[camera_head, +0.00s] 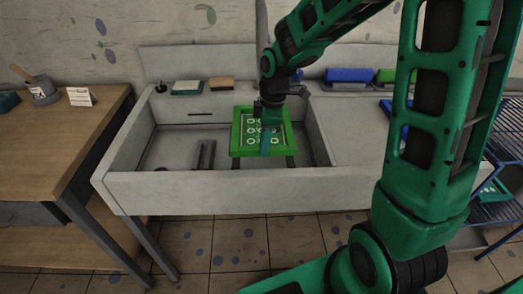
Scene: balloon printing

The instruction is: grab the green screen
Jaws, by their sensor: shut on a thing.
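The green screen (236,149) is a bright green rectangular frame with a pale pattern of rings on its green mesh. It is at the right part of the grey sink basin, in the middle of the view. My gripper (265,148) comes down over the middle of the screen and is shut on it. The fingertips are small and partly merge with the screen's green, so the exact grip point is hard to see. Dark bars show beneath the screen's near edge. I cannot tell whether the screen touches them.
The grey sink (215,192) has raised walls around the screen. Sponges (187,88) and a dark item lie on its back ledge. Blue (350,75) and green blocks lie at the back right. A wooden table (65,130) stands left, and a blue rack (500,212) right.

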